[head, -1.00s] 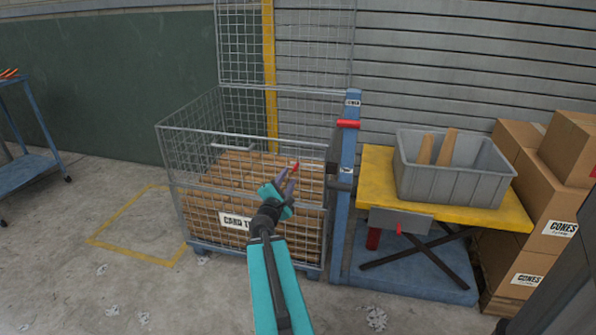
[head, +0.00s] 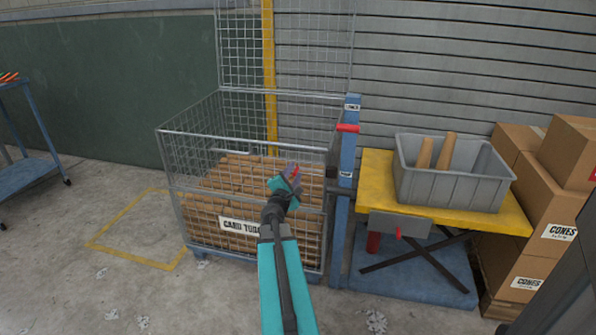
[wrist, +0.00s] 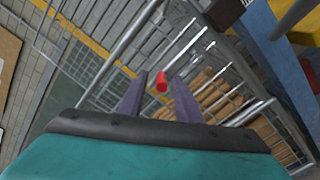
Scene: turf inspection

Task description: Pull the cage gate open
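The wire mesh cage (head: 180,190) stands on the floor, filled with brown card tubes (head: 210,215). Its front mesh (head: 195,155) stands upright above a lower front panel with a white label (head: 238,227). A small red grip (wrist: 162,82) shows at the end of a bar in the wrist view. My gripper (head: 291,174) is in front of the right part of the cage front. In the wrist view my gripper (wrist: 158,92) has its two purple fingers apart, with the red grip showing between them. I cannot tell whether they touch it.
A blue post (head: 347,170) with a red handle (head: 347,128) stands at the cage's right. Beside it a yellow lift table (head: 375,190) carries a grey bin (head: 450,184). Cardboard boxes (head: 555,205) stand far right, a blue cart (head: 30,170) far left.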

